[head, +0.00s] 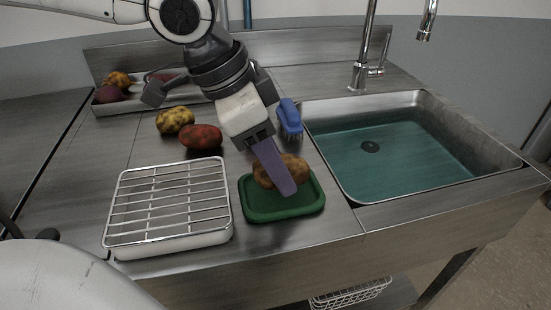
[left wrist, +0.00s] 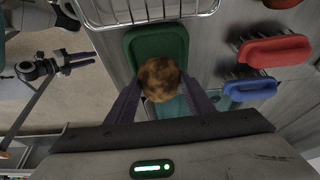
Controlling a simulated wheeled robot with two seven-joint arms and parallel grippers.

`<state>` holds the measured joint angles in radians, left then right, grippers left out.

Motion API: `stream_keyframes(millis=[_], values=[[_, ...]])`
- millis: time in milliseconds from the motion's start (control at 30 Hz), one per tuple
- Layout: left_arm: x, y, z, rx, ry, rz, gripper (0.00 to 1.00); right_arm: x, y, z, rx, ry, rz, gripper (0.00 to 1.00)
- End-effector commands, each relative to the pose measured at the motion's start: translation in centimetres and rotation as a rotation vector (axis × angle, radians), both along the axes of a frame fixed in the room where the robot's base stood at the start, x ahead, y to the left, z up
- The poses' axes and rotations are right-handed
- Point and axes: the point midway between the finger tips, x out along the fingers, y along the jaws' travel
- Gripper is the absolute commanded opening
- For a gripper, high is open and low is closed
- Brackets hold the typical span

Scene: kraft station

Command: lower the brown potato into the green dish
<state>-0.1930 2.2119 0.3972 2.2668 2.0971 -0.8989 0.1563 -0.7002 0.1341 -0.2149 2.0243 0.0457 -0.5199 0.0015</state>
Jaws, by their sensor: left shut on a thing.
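The brown potato (head: 293,172) is between the purple fingers of my left gripper (head: 279,180), which is shut on it. In the left wrist view the potato (left wrist: 160,79) sits between both fingertips. The green dish (head: 284,213) lies on the steel counter, directly below the potato in the head view. In the left wrist view the potato covers part of the dish (left wrist: 158,44). I cannot tell whether it touches the dish floor. My right gripper (left wrist: 80,62) is at the left of the left wrist view, away from the dish, its fingers apart and empty.
A wire rack (head: 170,205) stands left of the dish. Behind are a yellow potato (head: 175,120), a red potato (head: 201,137) and a blue brush (head: 289,118). A red brush (left wrist: 275,50) shows in the wrist view. The water-filled sink (head: 400,150) is right.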

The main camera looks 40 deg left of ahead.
Motion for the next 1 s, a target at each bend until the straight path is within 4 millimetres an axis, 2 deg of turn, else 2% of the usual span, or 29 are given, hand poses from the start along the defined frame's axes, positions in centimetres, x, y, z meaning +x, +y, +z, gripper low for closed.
stream_keyframes(millis=[1000], values=[[0.0,0.0,-1.6,0.0,0.0,0.0,0.23,0.7,0.0,-0.5,0.0,-0.013,0.0,0.31]])
